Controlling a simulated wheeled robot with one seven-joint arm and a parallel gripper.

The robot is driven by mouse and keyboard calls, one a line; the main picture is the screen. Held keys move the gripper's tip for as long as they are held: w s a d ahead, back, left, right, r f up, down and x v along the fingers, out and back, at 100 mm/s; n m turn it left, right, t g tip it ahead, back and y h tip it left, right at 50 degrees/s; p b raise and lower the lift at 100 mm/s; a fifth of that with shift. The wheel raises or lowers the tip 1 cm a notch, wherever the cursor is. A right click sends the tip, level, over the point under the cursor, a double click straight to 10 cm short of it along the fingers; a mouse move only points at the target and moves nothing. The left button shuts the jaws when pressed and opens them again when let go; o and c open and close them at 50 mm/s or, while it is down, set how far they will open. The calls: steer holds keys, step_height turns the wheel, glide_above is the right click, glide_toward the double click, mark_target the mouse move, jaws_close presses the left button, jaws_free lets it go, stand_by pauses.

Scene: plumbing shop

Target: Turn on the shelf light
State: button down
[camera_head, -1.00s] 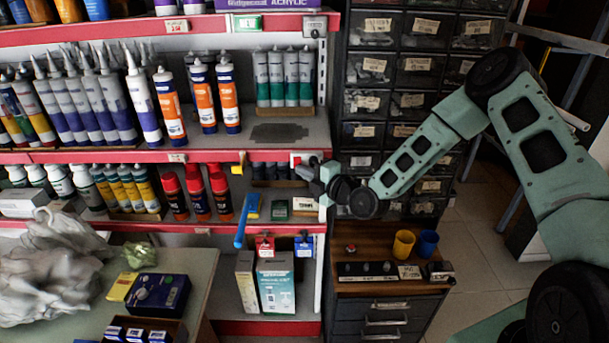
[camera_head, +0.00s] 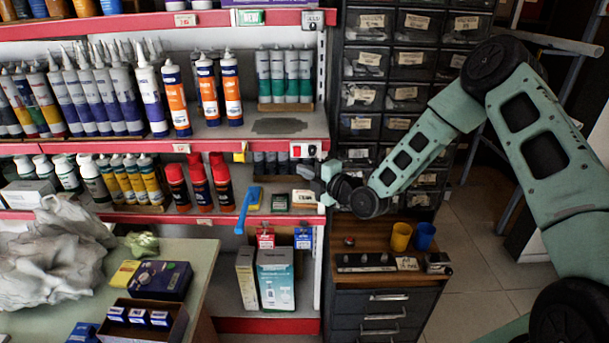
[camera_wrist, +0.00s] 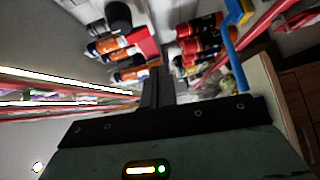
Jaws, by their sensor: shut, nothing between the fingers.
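A small white switch box with a red part (camera_head: 304,150) sits on the front edge of the red middle shelf (camera_head: 255,151), at its right end. I take it for the light switch; its on or off position is too small to tell. My gripper (camera_head: 309,172) is shut and empty, just below the switch box and in front of the shelf's right end. I see no clear contact between them. In the wrist view, the shut fingers (camera_wrist: 155,88) point at the shelf goods, and the switch box cannot be made out. Whether a shelf light is lit is unclear.
A blue hooked tool (camera_head: 243,215) and a yellow bracket (camera_head: 240,152) are left of my gripper. Red-capped cans (camera_head: 220,185) stand on the lower shelf. A drawer cabinet (camera_head: 385,300) with two cups stands below my arm. A table (camera_head: 205,265) is at lower left.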

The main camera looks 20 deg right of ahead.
steer(key=f+b+v, duration=0.1)
steer(key=b+v, duration=0.2)
steer(key=v, duration=0.6)
steer(key=shift+d+f, duration=0.15)
steer(key=shift+f, duration=0.15)
steer(key=shift+w, duration=0.1)
